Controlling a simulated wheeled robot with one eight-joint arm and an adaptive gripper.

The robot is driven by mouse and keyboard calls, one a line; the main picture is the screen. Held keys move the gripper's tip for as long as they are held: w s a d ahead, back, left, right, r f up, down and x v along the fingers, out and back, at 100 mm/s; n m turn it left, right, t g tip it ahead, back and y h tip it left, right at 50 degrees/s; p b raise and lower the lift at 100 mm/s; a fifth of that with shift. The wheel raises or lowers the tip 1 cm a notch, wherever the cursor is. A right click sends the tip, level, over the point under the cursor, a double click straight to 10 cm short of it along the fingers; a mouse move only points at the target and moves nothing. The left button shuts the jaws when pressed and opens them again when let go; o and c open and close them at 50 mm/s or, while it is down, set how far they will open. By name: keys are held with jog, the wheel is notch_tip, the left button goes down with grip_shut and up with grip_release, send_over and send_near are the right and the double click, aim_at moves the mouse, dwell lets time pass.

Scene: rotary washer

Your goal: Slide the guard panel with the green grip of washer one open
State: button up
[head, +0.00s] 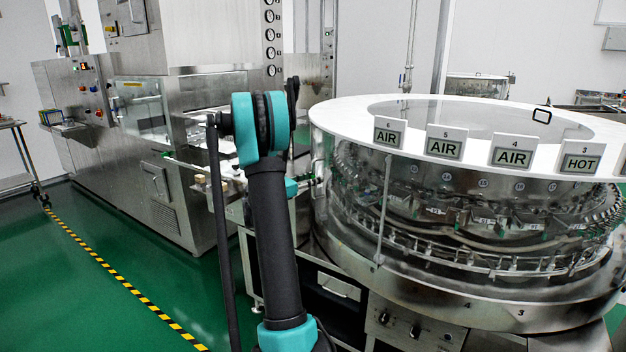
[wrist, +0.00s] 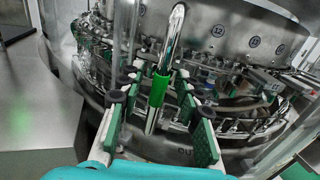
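The washer (head: 470,290) is a round steel machine with a white top ring, at the right of the head view. In the wrist view, the green grip (wrist: 159,88) is a band on an upright, slightly tilted chrome handle (wrist: 174,40) in front of the clear guard panel. My gripper (wrist: 156,82) is open, with a green-padded finger on each side of the handle. The green grip appears between the fingertips, with gaps on both sides. In the head view my arm covers most of the area by the handle, and the gripper is largely hidden.
A steel machine (head: 190,100) stands at the left, close to the washer. Green floor with a yellow-black stripe (head: 120,285) is open at the lower left.

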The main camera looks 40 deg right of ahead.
jog(key=shift+d, duration=0.15)
jog(key=shift+c, duration=0.3)
grip_shut()
